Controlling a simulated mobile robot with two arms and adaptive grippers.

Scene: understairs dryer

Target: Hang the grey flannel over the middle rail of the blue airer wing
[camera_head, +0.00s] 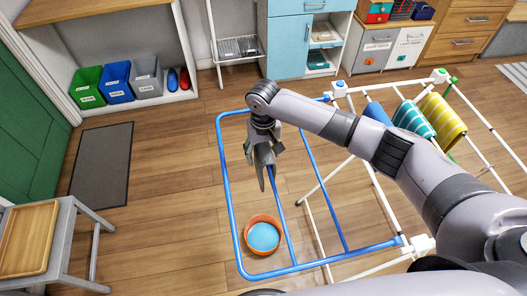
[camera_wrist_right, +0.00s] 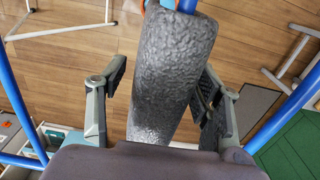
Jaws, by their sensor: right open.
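The blue airer wing (camera_head: 229,190) extends left from the white airer, with a blue middle rail (camera_head: 286,222) inside its frame. The grey flannel (camera_wrist_right: 172,75) lies draped over that rail, which emerges from its far end in the right wrist view. In the head view the flannel (camera_head: 264,160) is partly hidden by my gripper. My right gripper (camera_head: 263,147) is open above the rail, its fingers on either side of the flannel. In the wrist view the left finger stands clear of it; the right finger is close, and I cannot tell whether it touches. My left gripper is out of view.
An orange bowl (camera_head: 250,245) with a blue inside stands on the floor below the wing. Blue, teal-striped (camera_head: 413,119) and yellow-striped (camera_head: 442,117) cloths hang on the white airer. A stool with a wooden tray (camera_head: 27,238) is at left.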

